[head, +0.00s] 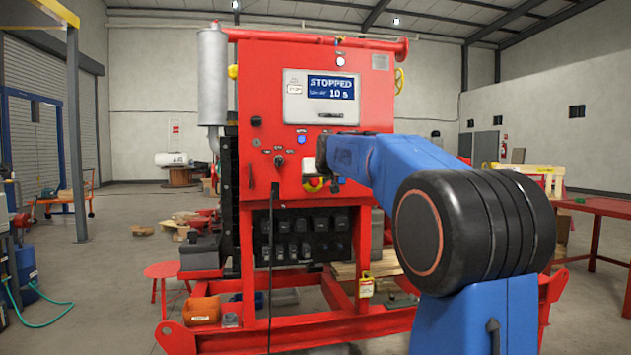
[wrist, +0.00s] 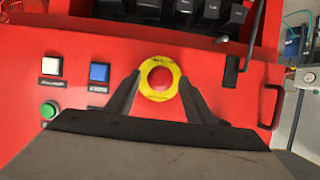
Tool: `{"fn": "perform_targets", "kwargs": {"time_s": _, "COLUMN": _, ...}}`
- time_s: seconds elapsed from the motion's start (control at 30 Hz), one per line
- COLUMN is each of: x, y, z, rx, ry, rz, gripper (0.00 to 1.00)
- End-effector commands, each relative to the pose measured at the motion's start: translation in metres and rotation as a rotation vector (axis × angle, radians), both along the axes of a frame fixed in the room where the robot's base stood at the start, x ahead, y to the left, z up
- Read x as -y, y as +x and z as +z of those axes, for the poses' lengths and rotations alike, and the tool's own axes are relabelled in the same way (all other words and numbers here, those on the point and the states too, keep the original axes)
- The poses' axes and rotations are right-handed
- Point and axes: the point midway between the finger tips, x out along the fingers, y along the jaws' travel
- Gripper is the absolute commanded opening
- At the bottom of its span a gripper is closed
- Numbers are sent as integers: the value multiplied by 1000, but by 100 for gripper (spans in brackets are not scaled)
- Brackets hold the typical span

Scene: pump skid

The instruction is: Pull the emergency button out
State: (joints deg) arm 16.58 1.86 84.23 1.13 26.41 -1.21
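The emergency button (wrist: 159,78) is a red round knob on a yellow collar, on the red panel in the wrist view. In the head view the button (head: 314,184) shows partly, with my arm close above and beside it. My gripper (wrist: 156,85) is open, with one dark finger on each side of the yellow collar. Whether the fingertips touch the panel cannot be told.
The panel carries a white button (wrist: 52,66), a blue button (wrist: 99,72) and a green button (wrist: 49,110). A screen (head: 331,87) above reads STOPPED. A dark handle (wrist: 271,107) and a row of black switches (wrist: 180,12) lie near the button.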

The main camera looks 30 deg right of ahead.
Motion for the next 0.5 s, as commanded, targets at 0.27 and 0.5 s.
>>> {"fn": "perform_targets", "kwargs": {"time_s": 0.27, "x": 0, "y": 0, "z": 0, "rx": 0, "ry": 0, "rz": 0, "gripper": 0}}
{"fn": "perform_targets", "kwargs": {"time_s": 0.5, "x": -3, "y": -11, "z": 1, "rx": 1, "ry": 0, "rz": 0, "gripper": 0}}
